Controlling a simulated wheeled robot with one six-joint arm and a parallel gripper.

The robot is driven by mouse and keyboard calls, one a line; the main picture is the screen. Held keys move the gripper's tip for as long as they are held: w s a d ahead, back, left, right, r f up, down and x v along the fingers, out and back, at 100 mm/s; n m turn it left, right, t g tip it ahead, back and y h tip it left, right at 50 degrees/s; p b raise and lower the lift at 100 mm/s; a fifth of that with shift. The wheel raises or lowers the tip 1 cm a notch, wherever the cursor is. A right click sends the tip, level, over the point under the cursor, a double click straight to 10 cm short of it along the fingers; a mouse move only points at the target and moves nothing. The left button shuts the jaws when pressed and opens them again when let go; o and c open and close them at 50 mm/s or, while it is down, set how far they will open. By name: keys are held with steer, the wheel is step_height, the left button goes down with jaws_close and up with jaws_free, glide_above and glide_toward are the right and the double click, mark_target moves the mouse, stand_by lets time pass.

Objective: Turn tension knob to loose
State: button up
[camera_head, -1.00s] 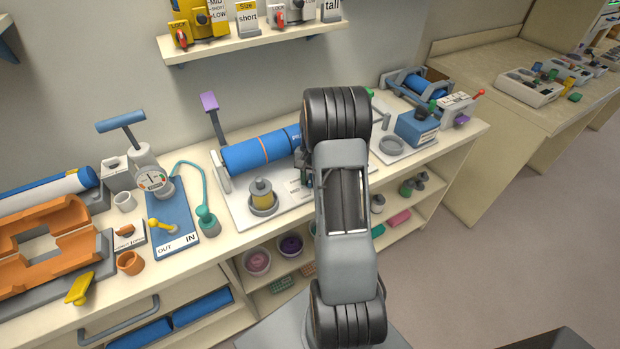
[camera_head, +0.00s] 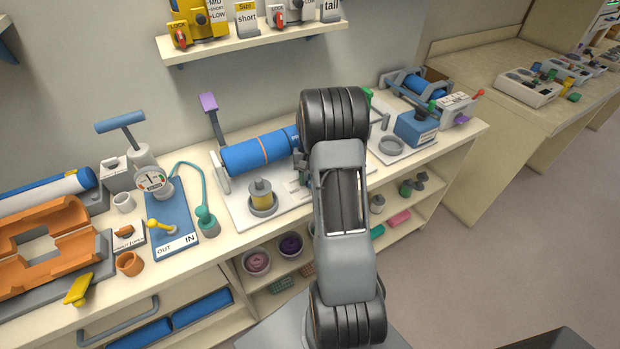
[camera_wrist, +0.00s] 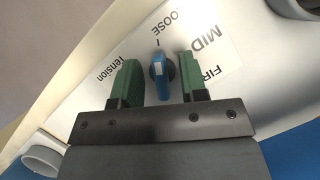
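The tension knob (camera_wrist: 160,76) is a small blue knob with a pale mark, on a white label plate (camera_wrist: 112,99) reading Tension, LOOSE, MID and FIRM, partly cut off. Its long side runs nearly up and down in the wrist view, its upper end towards a short tick by the LOOSE lettering. My gripper (camera_wrist: 157,65) has its two green fingers on either side of the knob, with gaps showing on both sides. Contact is not visible. In the head view my arm hides the knob and most of the gripper.
A blue roll (camera_head: 259,151) lies behind the plate. A yellow-and-grey weight-like piece (camera_head: 262,196) stands left of my arm. A blue box (camera_head: 416,128) and a grey ring (camera_head: 391,146) are to the right. A shelf (camera_head: 250,42) hangs above.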

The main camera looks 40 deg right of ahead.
steer(key=b+v, duration=0.1)
steer(key=v, duration=1.2)
steer(key=shift+r, duration=0.4)
steer(key=shift+w, duration=0.1)
steer(key=s+a+r+n+t+h, duration=0.1)
steer(key=s+a+n+t, duration=0.2)
steer(key=s+a, duration=0.5)
steer(key=s+a+r+n+t+h, duration=0.1)
steer(key=s+a+n+t, duration=0.3)
steer(key=s+a, duration=0.4)
steer(key=shift+a+r+t+h, duration=0.4)
steer(key=shift+a+r+t, duration=0.15)
steer(key=shift+a, duration=3.15)
